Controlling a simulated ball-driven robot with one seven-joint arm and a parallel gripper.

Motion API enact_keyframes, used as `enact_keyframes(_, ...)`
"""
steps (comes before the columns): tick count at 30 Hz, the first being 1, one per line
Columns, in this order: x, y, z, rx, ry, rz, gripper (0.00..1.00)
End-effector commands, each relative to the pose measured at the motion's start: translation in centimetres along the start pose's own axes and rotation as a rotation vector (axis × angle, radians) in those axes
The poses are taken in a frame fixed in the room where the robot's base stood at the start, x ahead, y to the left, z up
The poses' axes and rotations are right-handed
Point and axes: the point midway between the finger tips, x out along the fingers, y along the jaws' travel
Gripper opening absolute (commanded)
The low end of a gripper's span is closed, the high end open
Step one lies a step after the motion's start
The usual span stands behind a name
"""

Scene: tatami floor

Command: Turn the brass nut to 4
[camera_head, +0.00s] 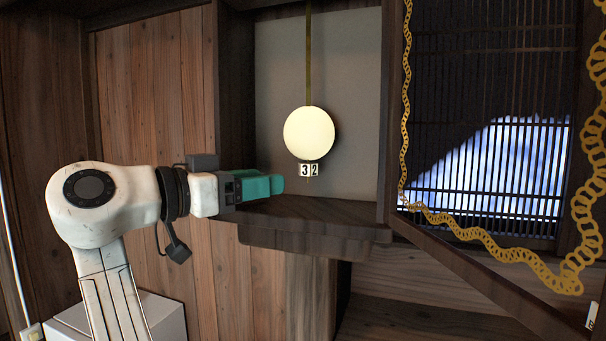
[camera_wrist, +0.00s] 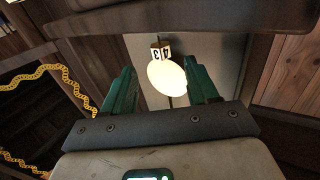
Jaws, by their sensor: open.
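A round pale-yellow pendulum bob (camera_head: 309,133) hangs on a thin brass rod (camera_head: 308,50) in an alcove. Just under it sits the small nut (camera_head: 308,169), whose faces show 3 and 2 in black on white. My gripper (camera_head: 275,185) has teal fingers and is just left of the nut and slightly lower in the head view, apart from it. In the wrist view the bob (camera_wrist: 167,78) and the nut (camera_wrist: 160,51) appear upside down between the open fingers (camera_wrist: 160,70). The fingers are empty. The nut's other faces are hidden.
A dark wooden ledge (camera_head: 300,214) lies below the bob. Wooden posts (camera_head: 236,90) flank the alcove on both sides. The space under the nut is clear.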

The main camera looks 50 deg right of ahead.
Motion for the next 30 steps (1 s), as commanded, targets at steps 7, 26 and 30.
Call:
enact_keyframes(7,4.7,0.0,-0.1,0.000,-0.001,0.002,0.59)
enact_keyframes(26,8.8,0.0,0.0,0.000,0.000,-0.001,0.59)
enact_keyframes(30,8.8,0.0,0.0,0.000,0.000,-0.001,0.50)
